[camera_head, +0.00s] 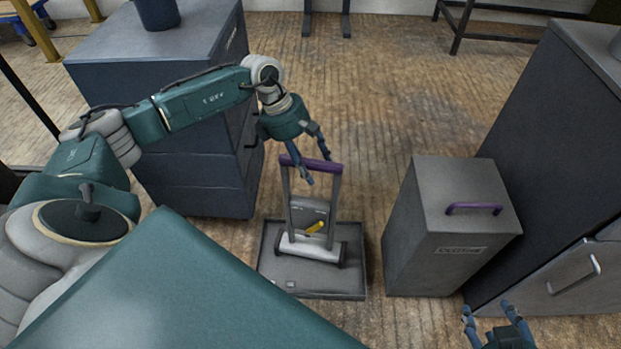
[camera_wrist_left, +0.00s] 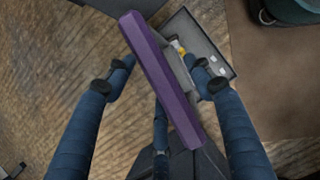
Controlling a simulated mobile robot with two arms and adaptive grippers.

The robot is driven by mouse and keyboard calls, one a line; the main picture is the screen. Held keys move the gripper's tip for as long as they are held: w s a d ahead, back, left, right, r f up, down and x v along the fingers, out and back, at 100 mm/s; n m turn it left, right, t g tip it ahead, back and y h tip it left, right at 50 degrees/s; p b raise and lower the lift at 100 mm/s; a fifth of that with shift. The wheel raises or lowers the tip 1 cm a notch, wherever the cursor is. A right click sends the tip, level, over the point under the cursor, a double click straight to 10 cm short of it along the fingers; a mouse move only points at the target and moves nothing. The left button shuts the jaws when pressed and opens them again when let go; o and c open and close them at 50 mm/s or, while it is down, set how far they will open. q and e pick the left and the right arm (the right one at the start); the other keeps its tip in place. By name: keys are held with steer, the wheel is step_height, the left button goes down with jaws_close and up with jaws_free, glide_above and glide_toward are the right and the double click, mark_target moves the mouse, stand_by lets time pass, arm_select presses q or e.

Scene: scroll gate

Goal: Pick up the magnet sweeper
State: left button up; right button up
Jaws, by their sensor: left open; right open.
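The magnet sweeper (camera_head: 308,210) stands upright in a shallow grey tray (camera_head: 320,293) on the floor. It has a purple handle bar (camera_head: 311,164), two grey uprights, a yellow part on its front and a pale base. My left gripper (camera_head: 317,166) is open at the purple handle bar. In the left wrist view, the handle bar (camera_wrist_left: 160,78) runs slantwise between the open fingers (camera_wrist_left: 160,84), and I see no firm contact on both sides. My right gripper (camera_head: 490,312) is open and empty at the lower right, in front of a grey box.
A grey box (camera_head: 450,230) with a purple handle stands right of the tray. A dark cabinet (camera_head: 560,150) is at the far right. A dark drawer cabinet (camera_head: 190,130) with a bin (camera_head: 158,12) on top stands at left. Wooden floor behind the sweeper is clear.

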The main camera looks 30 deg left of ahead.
arm_select(q)
steer(key=shift+c, duration=0.5)
jaws_close()
steer(key=shift+w+r, duration=0.1)
steer(key=shift+w, duration=0.05)
steer(key=shift+r, duration=0.1)
